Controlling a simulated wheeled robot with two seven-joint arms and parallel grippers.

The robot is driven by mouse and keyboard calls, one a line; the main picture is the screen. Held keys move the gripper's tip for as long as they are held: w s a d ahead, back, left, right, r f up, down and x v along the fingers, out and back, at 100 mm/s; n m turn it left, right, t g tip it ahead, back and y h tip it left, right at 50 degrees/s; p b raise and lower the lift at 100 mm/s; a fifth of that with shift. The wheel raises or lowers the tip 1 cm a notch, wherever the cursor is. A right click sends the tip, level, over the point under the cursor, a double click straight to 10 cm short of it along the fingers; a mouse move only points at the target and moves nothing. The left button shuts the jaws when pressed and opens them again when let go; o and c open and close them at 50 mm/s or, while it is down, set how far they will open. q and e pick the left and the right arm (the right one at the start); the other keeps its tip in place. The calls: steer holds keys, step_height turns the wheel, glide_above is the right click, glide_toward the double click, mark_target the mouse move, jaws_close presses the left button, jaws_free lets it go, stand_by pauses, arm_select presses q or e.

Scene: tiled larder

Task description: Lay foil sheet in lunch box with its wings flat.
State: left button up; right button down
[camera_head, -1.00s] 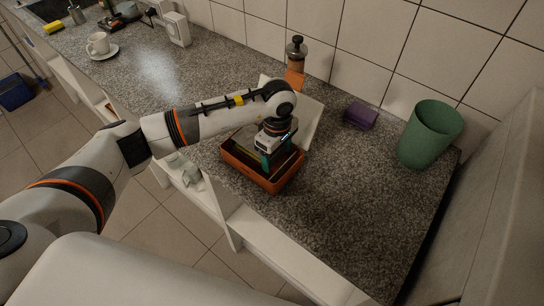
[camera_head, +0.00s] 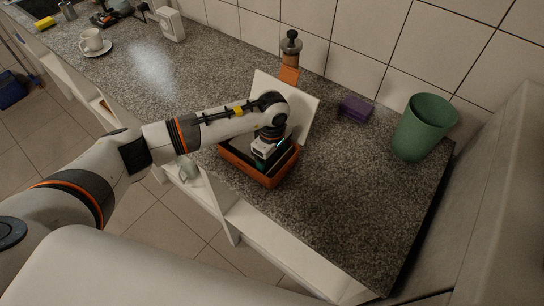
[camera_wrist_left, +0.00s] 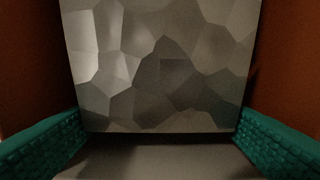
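The lunch box (camera_head: 250,174) is an orange open box on the counter's front part. A pale panel (camera_head: 303,118) stands tilted behind it, seemingly its lid. My left gripper (camera_head: 267,161) reaches down into the box and hides much of the inside. In the left wrist view the foil sheet (camera_wrist_left: 160,65) is a grey, crinkled, faceted surface between the box's orange walls. My left gripper's teal fingers (camera_wrist_left: 160,145) are wide apart, near the two sides of the foil's lower edge. I cannot tell whether they touch it. My right gripper is out of view.
A purple block (camera_head: 355,108) and a green bin (camera_head: 423,128) are to the right. A cup (camera_head: 92,40) sits on a saucer at the far left. The counter right of the box is clear.

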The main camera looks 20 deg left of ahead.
arm_select(q)
steer(key=shift+r, duration=0.25)
step_height(320, 180, up, 12)
steer(key=b, duration=0.4)
steer(key=shift+f, duration=0.2)
